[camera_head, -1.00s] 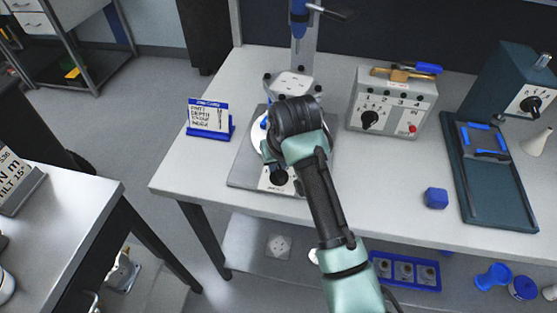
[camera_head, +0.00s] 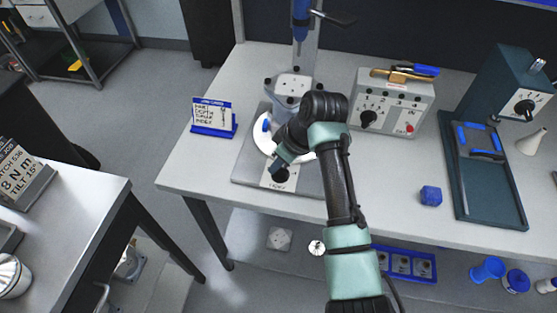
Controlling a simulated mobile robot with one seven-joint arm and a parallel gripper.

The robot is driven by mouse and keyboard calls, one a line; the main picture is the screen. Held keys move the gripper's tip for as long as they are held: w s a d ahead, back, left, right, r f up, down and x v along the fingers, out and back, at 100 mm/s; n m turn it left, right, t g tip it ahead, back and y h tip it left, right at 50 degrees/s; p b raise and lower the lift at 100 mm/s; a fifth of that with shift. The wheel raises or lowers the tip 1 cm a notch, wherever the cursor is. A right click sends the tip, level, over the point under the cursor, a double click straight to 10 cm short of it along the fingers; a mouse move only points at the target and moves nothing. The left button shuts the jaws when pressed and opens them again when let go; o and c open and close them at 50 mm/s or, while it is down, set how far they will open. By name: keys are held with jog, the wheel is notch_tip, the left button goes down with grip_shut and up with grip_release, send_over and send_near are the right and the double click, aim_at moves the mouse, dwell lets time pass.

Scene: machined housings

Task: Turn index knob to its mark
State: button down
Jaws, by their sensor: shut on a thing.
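The index knob (camera_head: 281,175) is a small dark knob on a white label plate (camera_head: 278,185) at the front of the grey fixture base (camera_head: 247,168). My gripper (camera_head: 279,165) reaches down to it from above and is shut on it. The fingers and my wrist hide most of the knob, so its pointer and mark cannot be read. Behind it, a white round plate (camera_head: 260,138) with a blue piece sits on the base, partly covered by my arm. A grey flanged housing (camera_head: 293,84) stands above the plate.
A job card stand (camera_head: 213,118) is to the left. A grey box with a numbered dial (camera_head: 390,105) stands right of my arm. The table's front left is clear.

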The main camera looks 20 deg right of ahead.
dwell(0.3)
jog(key=c, duration=0.9)
grip_release()
jog(key=shift+o, duration=0.2)
jog(key=v, duration=1.3)
jog(key=shift+w, duration=0.15)
jog(key=shift+r, duration=0.1)
